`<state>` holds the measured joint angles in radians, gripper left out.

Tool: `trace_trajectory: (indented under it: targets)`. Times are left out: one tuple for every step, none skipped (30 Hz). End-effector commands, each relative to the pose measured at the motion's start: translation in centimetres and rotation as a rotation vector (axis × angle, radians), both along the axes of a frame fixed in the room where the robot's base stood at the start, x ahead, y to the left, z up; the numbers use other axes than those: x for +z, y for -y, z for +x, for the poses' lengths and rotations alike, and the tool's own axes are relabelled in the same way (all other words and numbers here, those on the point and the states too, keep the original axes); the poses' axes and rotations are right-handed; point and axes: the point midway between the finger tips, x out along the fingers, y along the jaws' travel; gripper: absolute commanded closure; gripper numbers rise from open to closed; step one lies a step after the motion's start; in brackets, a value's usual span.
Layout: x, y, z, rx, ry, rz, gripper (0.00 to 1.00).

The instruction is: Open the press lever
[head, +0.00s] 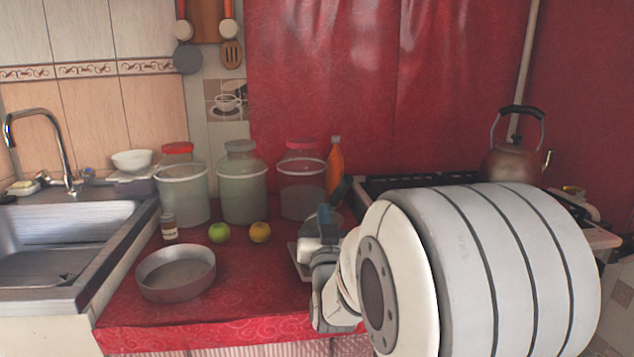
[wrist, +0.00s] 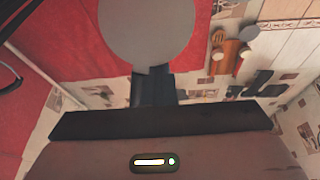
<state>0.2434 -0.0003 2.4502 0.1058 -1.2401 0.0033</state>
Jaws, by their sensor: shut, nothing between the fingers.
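My gripper (head: 342,190) is shut and empty, with its dark fingers angled up above the red counter. The shut fingers also show in the wrist view (wrist: 153,88). A flat grey round part (wrist: 147,25) meets the fingertips in that picture; I cannot tell whether it touches them or belongs to the press. A pale grey, tray-like edge (head: 297,262) shows on the counter beside my wrist, perhaps part of the press. My arm hides most of that place. I cannot make out the press lever in either view.
A round metal pan (head: 176,283), a green apple (head: 219,233) and a yellow fruit (head: 260,232) are on the counter left of my gripper. Several jars and an orange bottle (head: 335,165) stand behind. A kettle (head: 513,162) stands at the right, a sink (head: 60,240) left.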

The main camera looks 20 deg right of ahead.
Motion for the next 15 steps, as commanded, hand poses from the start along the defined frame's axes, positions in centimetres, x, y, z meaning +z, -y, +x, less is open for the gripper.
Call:
trace_trajectory:
  targets:
    - [0.1, 0.3, 0.5, -0.002, -0.001, 0.001, 1.00]
    - [0.3, 0.4, 0.9, -0.002, 0.000, 0.001, 1.00]
    - [0.6, 0.6, 1.5, -0.002, 0.001, 0.000, 1.00]
    - [0.8, 0.8, 1.9, -0.002, 0.001, 0.000, 1.00]
    - [1.0, 1.0, 2.5, -0.002, 0.001, 0.000, 1.00]
    - [1.4, 1.3, 3.2, -0.002, 0.002, -0.001, 1.00]
    - [1.6, 1.5, 3.8, -0.002, 0.002, -0.001, 1.00]
    - [1.8, 1.7, 4.4, -0.002, 0.002, -0.001, 1.00]
    - [2.1, 2.0, 5.2, -0.002, 0.002, -0.001, 1.00]
    - [2.4, 2.2, 5.8, -0.002, 0.003, -0.001, 1.00]
    - [2.6, 2.4, 6.3, -0.002, 0.002, -0.001, 1.00]
    - [2.9, 2.7, 7.1, -0.001, 0.002, -0.001, 1.00]
    - [3.2, 2.9, 7.6, -0.002, 0.004, -0.002, 1.00]
    - [3.3, 3.1, 8.1, -0.001, 0.002, -0.001, 1.00]
    - [3.6, 3.3, 8.8, -0.001, 0.002, -0.001, 1.00]
